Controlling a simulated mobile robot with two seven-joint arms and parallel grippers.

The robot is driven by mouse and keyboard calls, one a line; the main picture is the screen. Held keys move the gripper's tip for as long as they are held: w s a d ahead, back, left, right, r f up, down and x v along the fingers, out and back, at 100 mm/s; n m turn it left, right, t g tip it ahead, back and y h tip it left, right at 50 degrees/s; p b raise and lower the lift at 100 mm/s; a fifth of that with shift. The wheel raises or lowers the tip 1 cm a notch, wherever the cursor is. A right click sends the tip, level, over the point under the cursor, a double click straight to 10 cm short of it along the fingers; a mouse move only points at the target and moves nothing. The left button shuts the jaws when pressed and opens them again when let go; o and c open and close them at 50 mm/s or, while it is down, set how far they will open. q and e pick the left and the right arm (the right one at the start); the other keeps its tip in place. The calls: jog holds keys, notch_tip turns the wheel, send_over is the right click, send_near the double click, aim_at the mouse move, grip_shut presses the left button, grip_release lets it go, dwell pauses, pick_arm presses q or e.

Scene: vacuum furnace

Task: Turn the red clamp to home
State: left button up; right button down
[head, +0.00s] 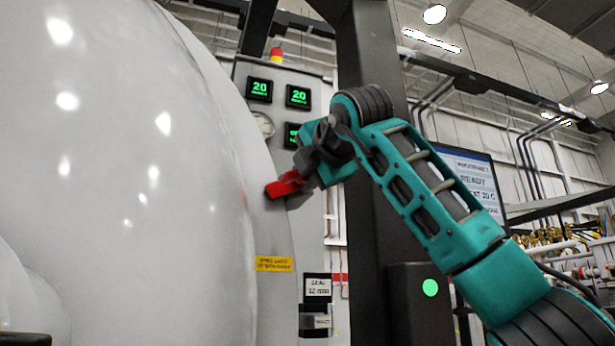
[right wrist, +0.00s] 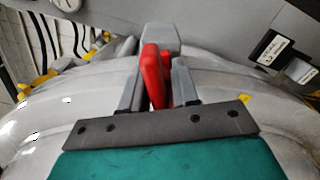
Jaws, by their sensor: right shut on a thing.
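The red clamp (head: 285,186) sits at the right edge of the large pale furnace door (head: 120,170) in the head view. My right gripper (head: 298,180) is at the clamp, its arm coming in from the right. In the right wrist view the red clamp (right wrist: 155,75) stands between the two grey fingers, and my right gripper (right wrist: 160,88) is shut on it. The fingers hide part of the clamp. My left gripper is not in view.
A grey panel with green displays (head: 299,96) stands behind the clamp. A dark upright column (head: 370,240) and a monitor (head: 470,180) are to the right. A yellow label (head: 274,264) is below the clamp.

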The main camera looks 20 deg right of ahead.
jog(key=shift+m, duration=0.9)
jog(key=c, duration=1.1)
grip_release()
jog(key=shift+s+d+b, duration=0.1)
jog(key=shift+s+b, duration=0.3)
jog(key=shift+s, duration=0.1)
jog(key=s, duration=0.6)
jog(key=s+b, duration=0.1)
jog(key=s, duration=0.5)
jog(key=shift+d, duration=0.2)
